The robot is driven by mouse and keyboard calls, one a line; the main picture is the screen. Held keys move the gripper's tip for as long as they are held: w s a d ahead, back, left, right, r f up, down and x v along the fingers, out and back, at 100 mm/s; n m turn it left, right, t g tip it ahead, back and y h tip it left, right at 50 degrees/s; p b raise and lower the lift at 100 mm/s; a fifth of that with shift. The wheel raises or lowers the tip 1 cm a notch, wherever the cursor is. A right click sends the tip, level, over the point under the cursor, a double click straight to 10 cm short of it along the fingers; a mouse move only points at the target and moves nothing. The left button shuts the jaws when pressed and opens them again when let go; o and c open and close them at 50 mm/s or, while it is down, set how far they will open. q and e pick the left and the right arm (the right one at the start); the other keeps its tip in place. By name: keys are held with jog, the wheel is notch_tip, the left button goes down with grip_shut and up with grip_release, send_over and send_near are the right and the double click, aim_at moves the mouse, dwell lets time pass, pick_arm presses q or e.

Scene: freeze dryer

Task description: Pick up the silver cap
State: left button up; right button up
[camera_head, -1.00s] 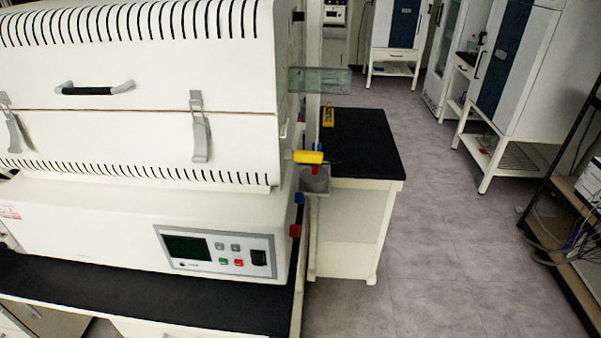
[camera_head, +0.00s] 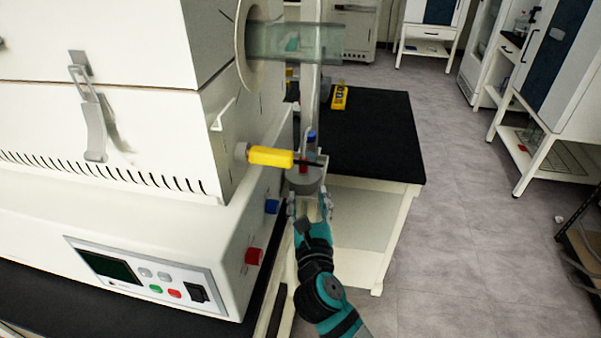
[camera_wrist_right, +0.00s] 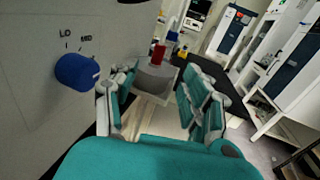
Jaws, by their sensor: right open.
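A grey, silver-looking round piece (camera_head: 304,182), which appears to be the silver cap, is beside the white furnace's right side. It sits below the yellow handle and a vertical clear tube. My right gripper (camera_head: 310,207) is just below and in front of it, fingers apart and pointing up at it. In the right wrist view the grey piece (camera_wrist_right: 154,80) lies ahead, between and beyond the open fingers (camera_wrist_right: 153,92). They do not appear to be closed on it. My left gripper is in neither current view.
The white furnace (camera_head: 130,230) fills the left, with a red knob (camera_head: 254,257) and blue knob (camera_head: 271,206) near my gripper. The yellow handle (camera_head: 270,156) juts out above.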

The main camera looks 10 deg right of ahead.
aim_at(304, 166)
jog(key=w, duration=0.3)
jog(key=w+d, duration=0.1)
jog(key=w, duration=0.4)
jog(key=shift+w+d+f, duration=0.15)
jog(key=shift+w, duration=0.25)
jog(key=shift+w+d+f, duration=0.15)
jog(key=shift+w, duration=1.2)
jog(key=shift+w+d+f, duration=0.15)
jog(key=shift+w, duration=1.15)
grip_shut()
